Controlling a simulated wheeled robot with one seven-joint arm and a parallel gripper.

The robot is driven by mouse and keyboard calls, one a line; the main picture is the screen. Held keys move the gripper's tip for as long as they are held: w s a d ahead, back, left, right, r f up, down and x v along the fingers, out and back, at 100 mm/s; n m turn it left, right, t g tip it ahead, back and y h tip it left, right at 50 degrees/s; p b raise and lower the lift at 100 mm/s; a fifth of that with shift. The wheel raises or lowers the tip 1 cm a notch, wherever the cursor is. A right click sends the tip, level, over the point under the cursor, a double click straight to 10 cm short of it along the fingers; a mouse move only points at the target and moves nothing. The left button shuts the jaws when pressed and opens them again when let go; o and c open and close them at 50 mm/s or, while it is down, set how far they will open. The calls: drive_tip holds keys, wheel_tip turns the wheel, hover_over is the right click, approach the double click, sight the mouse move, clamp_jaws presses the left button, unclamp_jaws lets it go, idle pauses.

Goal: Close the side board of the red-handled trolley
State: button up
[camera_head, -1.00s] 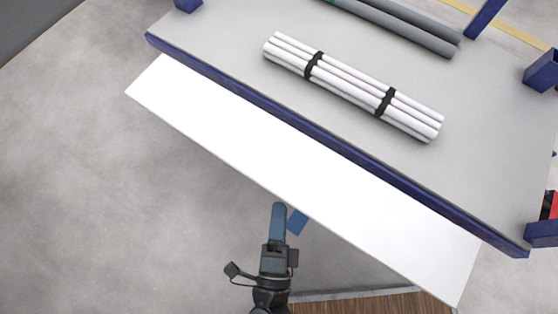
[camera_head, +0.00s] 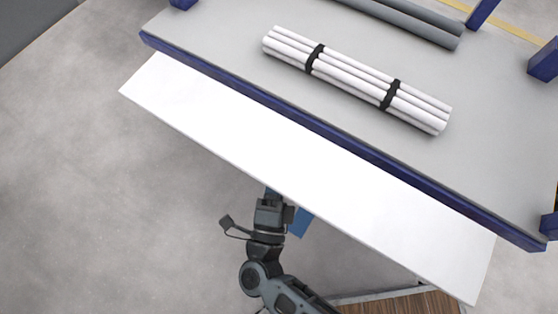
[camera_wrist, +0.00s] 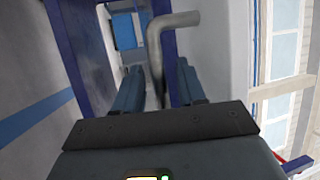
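The side board (camera_head: 300,180) is a long white panel along the near side of the trolley (camera_head: 215,30). It hangs outward from the trolley's blue edge rail (camera_head: 330,130). My gripper (camera_head: 271,193) is at the board's outer edge, and its fingertips are hidden under the board in the head view. In the wrist view my gripper (camera_wrist: 157,85) has its two blue fingers apart. A bent grey bar (camera_wrist: 157,50) shows ahead and between them; I cannot tell whether it touches them. The red handle is not visible in the current head view.
Strapped white pipes (camera_head: 355,80) and grey pipes (camera_head: 410,20) lie on the trolley deck. Blue posts (camera_head: 545,60) stand at its corners. A wooden surface (camera_head: 400,302) lies under the board at the lower right. Grey floor (camera_head: 110,200) is clear at the left.

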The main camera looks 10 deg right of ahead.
drive_tip(key=shift+x, duration=1.05)
clamp_jaws()
